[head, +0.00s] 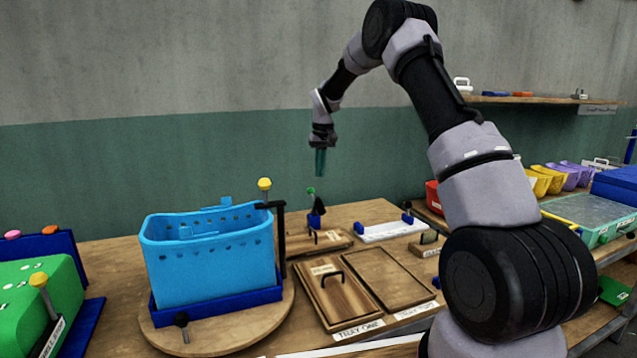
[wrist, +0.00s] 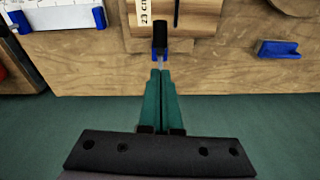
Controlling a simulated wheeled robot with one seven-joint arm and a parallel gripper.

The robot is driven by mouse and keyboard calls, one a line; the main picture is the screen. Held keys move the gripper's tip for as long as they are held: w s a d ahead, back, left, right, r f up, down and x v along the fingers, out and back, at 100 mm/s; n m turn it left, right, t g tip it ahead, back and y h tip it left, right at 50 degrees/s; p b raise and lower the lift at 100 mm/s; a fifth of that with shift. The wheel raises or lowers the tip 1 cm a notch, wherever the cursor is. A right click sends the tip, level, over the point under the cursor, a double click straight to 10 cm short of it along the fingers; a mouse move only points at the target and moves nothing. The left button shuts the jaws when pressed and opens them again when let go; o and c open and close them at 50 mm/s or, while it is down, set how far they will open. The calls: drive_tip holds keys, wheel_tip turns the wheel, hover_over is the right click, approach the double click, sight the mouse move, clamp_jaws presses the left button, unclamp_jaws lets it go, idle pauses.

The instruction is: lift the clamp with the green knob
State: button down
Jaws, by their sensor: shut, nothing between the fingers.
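The green knob (head: 311,190) shows in the head view near the back of the wooden table. It sits by a small dark clamp (head: 318,208) beside a wooden board. My gripper (head: 320,174) points down, shut and empty, and appears just above the knob in the picture; the depth between them is hard to tell. In the wrist view the teal fingers of my gripper (wrist: 160,74) are together. A black and blue piece (wrist: 160,38), probably part of the clamp, lies just beyond the fingertips. I cannot make out the green knob in that view.
A blue basket (head: 208,255) stands on a round wooden turntable (head: 225,335), with a yellow-knobbed clamp (head: 264,184) behind it. A wooden lid with a black handle (head: 338,295) lies in front. A white tray (head: 392,230) is to the right. The green wall rises behind.

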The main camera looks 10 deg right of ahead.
sight(313, 191)
drive_tip(key=s+d+m+t+y, duration=0.2)
drive_tip(key=d+m, duration=0.2)
drive_tip(key=m, duration=0.9)
drive_tip(key=w+a+f, duration=0.4)
drive_tip(key=w+f, duration=0.3)
drive_tip(key=f, duration=0.2)
drive_tip(key=shift+a, duration=0.1)
drive_tip(key=shift+w+a+r, duration=0.1)
drive_tip(key=shift+w+a, duration=0.2)
drive_tip(key=shift+w, duration=0.4)
